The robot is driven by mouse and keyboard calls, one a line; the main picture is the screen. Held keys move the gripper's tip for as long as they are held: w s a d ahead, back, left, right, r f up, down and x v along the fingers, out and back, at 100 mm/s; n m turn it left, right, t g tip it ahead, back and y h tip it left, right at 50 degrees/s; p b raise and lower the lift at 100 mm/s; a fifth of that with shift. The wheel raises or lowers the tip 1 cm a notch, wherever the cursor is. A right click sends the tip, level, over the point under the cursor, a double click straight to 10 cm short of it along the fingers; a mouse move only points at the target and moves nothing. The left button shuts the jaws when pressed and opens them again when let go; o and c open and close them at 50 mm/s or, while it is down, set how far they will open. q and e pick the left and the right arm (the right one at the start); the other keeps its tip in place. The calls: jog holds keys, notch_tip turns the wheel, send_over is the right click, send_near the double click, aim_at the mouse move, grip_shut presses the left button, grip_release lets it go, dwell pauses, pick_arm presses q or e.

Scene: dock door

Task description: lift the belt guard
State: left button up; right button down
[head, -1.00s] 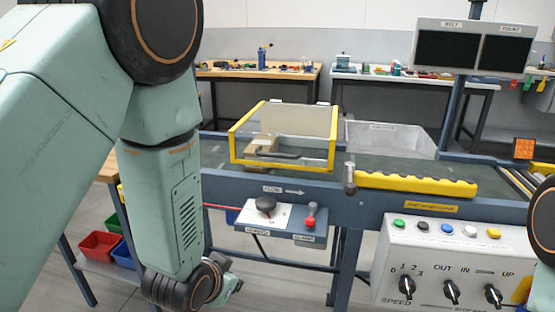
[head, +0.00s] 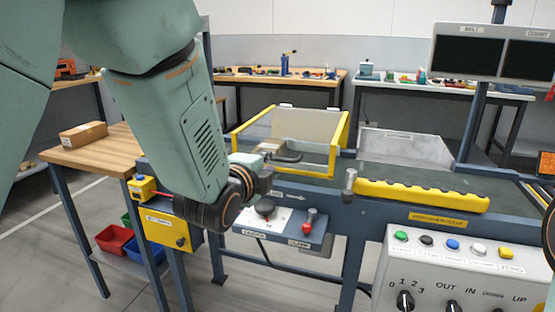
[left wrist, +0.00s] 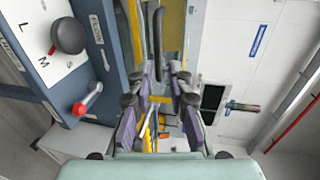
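The belt guard (head: 340,148) is a clear box with a yellow frame, standing down over the conveyor belt. Its dark bar handle (head: 284,156) is on the near side; the handle also shows in the left wrist view (left wrist: 157,32). My left gripper (head: 262,172) is just left of and in front of the handle, partly hidden by my own wrist. In the left wrist view its fingers (left wrist: 162,84) are spread apart, and the handle lies ahead, roughly in line with the gap. I see no contact. My right gripper is out of view.
A panel with a black knob (head: 265,207) and red-tipped lever (head: 308,222) sits below the guard. A post (head: 350,184) and yellow ridged rail (head: 420,195) are to the right. A wooden table (head: 95,150) with a carton (head: 83,134) is at left.

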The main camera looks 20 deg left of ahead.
aim_at(275, 160)
pick_arm(q)
jog(key=x, duration=0.2)
jog(key=b+x, duration=0.1)
jog(key=x, duration=0.2)
jog(key=shift+w+f, duration=0.15)
jog(key=shift+f, duration=0.15)
jog(key=shift+b+x, duration=0.35)
jog(key=shift+x, duration=0.45)
jog(key=shift+w+r, duration=0.1)
jog(key=shift+w, duration=0.1)
jog(key=c, duration=0.3)
grip_shut()
